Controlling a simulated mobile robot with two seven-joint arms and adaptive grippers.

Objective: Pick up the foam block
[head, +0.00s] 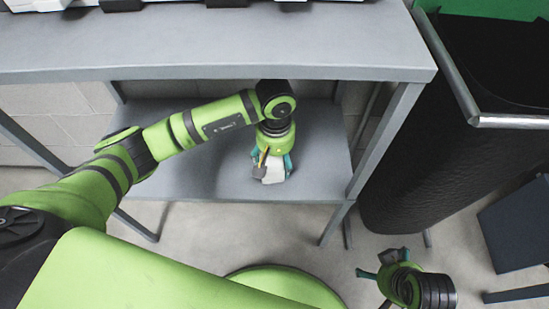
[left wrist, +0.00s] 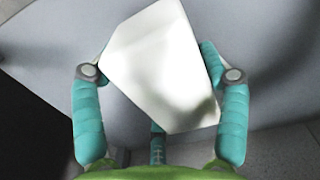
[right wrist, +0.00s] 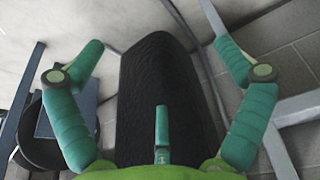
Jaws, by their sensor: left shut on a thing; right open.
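The foam block (left wrist: 160,70) is a white block that fills the middle of the left wrist view, tilted between the teal fingers. My left gripper (left wrist: 150,85) is shut on it, with a finger on each side. In the head view the foam block (head: 273,171) shows white below my left gripper (head: 272,165), over the lower shelf. Whether it touches the shelf I cannot tell. My right gripper (right wrist: 160,60) is open and empty. In the head view it (head: 378,265) is low at the right, over the floor.
The grey lower shelf (head: 210,165) lies under a larger grey top (head: 200,45) whose front edge and legs frame the arm. A tall black bin (head: 420,150) with a metal rim stands at right. Dark panels (head: 520,225) stand at far right. The floor between is clear.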

